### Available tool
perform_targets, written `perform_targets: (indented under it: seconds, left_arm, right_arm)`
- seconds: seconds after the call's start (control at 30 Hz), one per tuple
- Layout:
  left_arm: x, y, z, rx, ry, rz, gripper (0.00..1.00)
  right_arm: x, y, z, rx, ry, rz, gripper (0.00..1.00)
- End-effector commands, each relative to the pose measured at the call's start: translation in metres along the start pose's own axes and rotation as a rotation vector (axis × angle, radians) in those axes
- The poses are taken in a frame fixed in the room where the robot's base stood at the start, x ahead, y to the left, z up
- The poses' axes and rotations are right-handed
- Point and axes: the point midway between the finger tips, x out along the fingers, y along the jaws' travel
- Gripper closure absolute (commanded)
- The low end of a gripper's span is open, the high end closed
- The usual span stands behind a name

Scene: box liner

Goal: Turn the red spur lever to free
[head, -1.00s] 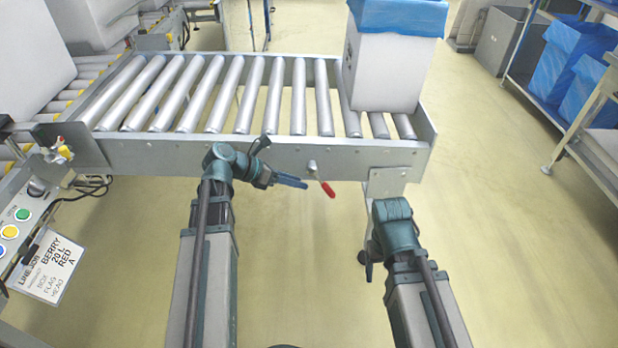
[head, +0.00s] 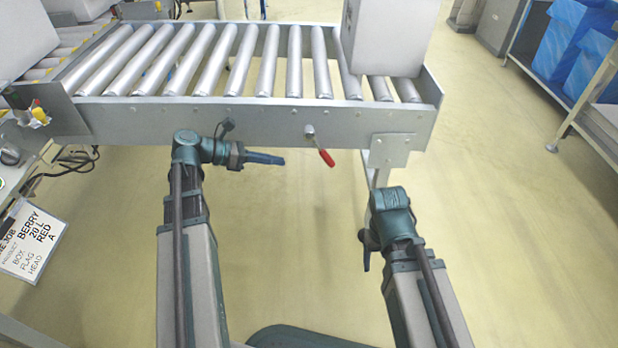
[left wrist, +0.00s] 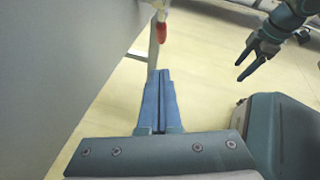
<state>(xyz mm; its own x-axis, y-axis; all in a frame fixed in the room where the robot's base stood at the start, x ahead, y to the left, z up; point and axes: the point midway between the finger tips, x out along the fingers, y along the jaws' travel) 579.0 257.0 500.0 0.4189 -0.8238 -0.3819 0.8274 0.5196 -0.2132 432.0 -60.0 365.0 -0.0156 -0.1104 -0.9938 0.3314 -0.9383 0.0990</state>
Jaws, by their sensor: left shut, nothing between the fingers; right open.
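The red spur lever (head: 326,158) hangs from a pivot on the front side rail of the roller conveyor (head: 240,122), its red handle slanting down to the right. The handle also shows at the top of the left wrist view (left wrist: 161,32). My left gripper (head: 283,161) is shut and empty, its blue fingers pointing right, left of the lever with a gap between. Its closed fingers also show in the left wrist view (left wrist: 160,73).
A white box (head: 385,38) stands on the right end of the rollers. A conveyor leg bracket (head: 390,150) is right of the lever. A job sign (head: 32,240) and control panel are at the left. Blue-lined bins (head: 580,55) stand far right. Floor below the lever is clear.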

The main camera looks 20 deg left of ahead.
Motion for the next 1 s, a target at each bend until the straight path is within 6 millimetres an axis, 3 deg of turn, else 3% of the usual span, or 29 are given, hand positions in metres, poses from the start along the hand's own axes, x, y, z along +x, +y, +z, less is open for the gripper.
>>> perform_targets:
  seconds: [0.03,0.2,0.57,0.77,1.0]
  left_arm:
    - [0.001,0.009,-0.02,0.026,-0.027,-0.013,1.0]
    - [-0.009,0.014,-0.033,0.106,-0.101,-0.053,1.0]
    - [-0.013,0.012,-0.034,0.146,-0.133,-0.07,1.0]
    - [0.015,0.01,-0.032,0.145,-0.132,-0.072,1.0]
    - [0.064,0.006,-0.026,0.145,-0.131,-0.072,1.0]
  right_arm:
    - [0.026,-0.003,-0.002,0.001,0.001,0.0,0.29]
    - [0.051,-0.005,-0.003,0.004,0.002,0.0,0.29]
    - [0.057,-0.006,-0.003,0.005,0.002,0.0,0.29]
    - [0.066,-0.006,-0.004,0.005,0.002,0.0,0.29]
    - [0.078,-0.008,-0.004,0.005,0.002,0.0,0.29]
